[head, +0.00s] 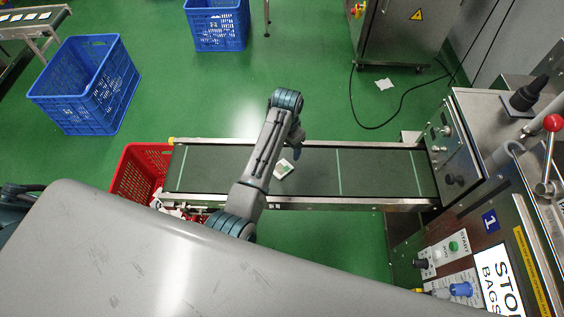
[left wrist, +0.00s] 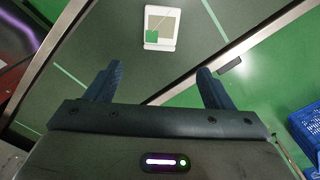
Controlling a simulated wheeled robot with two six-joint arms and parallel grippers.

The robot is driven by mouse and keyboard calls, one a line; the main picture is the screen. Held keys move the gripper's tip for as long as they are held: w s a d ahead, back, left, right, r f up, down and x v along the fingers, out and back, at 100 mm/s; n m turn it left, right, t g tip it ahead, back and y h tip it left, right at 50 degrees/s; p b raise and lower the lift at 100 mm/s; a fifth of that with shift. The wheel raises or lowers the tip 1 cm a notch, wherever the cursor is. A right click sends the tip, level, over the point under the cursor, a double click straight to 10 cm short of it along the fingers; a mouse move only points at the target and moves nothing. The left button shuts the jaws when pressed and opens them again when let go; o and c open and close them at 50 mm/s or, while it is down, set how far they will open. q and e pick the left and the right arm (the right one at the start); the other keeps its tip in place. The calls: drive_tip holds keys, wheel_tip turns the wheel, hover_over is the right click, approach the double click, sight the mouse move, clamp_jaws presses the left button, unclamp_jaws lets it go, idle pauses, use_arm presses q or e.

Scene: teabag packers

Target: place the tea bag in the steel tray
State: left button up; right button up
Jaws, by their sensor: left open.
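The tea bag (head: 284,169), a small white square packet with a green patch, lies flat on the dark conveyor belt. It also shows in the left wrist view (left wrist: 161,27), ahead of the fingertips and apart from them. My left gripper (head: 298,150) hangs over the belt just beside the tea bag, partly hidden by my own arm. In the left wrist view its two fingers (left wrist: 158,69) are spread with nothing between them. I cannot make out a steel tray in either view. My right gripper is not in view.
The conveyor (head: 380,172) has metal side rails and ends at a steel machine (head: 462,150) on the right. A red crate (head: 137,172) with packets stands at its left end. Blue crates (head: 88,85) stand on the green floor behind. A cable and a white scrap lie there too.

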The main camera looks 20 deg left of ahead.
use_arm(q)
hover_over(285, 165)
wheel_tip(285, 165, down, 5)
drive_tip(key=shift+r, duration=0.1)
drive_tip(key=shift+f+p, duration=0.5)
drive_tip(key=shift+f, duration=0.1)
drive_tip(key=shift+s+f+p, duration=0.1)
drive_tip(key=shift+f+p, duration=0.2)
drive_tip(key=shift+f, duration=1.85)
drive_tip(key=c, duration=1.1)
drive_tip(key=shift+r, duration=0.1)
drive_tip(key=shift+c, duration=0.5)
